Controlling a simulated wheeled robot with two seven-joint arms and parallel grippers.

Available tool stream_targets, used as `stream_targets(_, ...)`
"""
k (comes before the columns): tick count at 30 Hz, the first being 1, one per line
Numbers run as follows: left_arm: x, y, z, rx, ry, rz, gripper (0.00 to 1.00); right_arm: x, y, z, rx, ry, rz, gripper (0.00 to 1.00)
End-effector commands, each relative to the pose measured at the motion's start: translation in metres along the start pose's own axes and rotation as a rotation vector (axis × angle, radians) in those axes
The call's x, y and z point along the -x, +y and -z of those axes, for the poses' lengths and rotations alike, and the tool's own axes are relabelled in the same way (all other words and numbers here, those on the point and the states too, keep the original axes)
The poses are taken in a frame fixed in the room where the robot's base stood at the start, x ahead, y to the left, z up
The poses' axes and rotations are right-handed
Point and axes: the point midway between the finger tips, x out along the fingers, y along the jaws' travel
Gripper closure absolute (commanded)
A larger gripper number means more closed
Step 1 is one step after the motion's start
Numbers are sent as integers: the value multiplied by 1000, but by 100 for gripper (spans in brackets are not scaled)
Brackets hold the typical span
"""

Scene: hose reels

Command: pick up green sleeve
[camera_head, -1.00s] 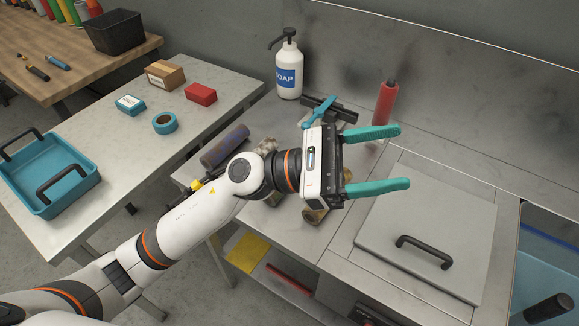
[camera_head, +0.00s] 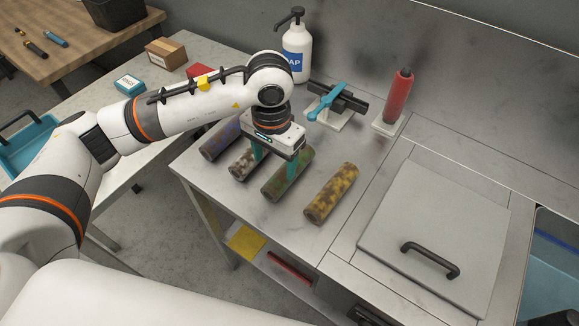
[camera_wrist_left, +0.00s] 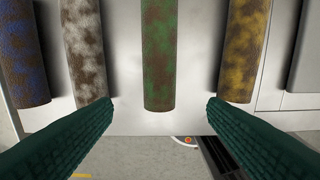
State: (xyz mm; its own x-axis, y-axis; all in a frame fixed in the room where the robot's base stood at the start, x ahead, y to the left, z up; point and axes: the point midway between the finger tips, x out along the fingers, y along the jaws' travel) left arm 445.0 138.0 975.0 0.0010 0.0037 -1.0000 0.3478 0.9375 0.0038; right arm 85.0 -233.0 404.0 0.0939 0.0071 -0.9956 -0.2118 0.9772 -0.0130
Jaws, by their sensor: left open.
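The green sleeve (camera_head: 287,176) is a rust-mottled green cylinder lying on the metal counter (camera_head: 300,237). It also shows in the left wrist view (camera_wrist_left: 159,55), upper middle. My left gripper (camera_head: 268,165) points down over the sleeves, with its teal fingers spread. In the left wrist view its fingertips (camera_wrist_left: 158,103) are apart, either side of the green sleeve's near end, with nothing between them held. In the head view the gripper and its wrist hide part of the sleeve's far end. My right gripper is not in view.
A yellow sleeve (camera_head: 331,193) lies right of the green one. A white-brown sleeve (camera_head: 243,164) and a blue-purple sleeve (camera_head: 220,138) lie left. Behind are a soap bottle (camera_head: 297,50), a blue-handled valve (camera_head: 327,101) and a red cylinder (camera_head: 397,97) upright on a base.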

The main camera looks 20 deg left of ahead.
Motion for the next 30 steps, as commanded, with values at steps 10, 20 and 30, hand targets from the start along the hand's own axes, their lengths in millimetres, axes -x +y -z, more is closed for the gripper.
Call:
stream_targets(10, -35, 0, -2, 2, 2, 3, 33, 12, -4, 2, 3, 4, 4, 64)
stream_targets(20, -78, 0, -10, 2, 2, 3, 33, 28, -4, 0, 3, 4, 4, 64)
stream_targets(30, -83, 0, -11, 1, -1, 4, 43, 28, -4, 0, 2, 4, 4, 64)
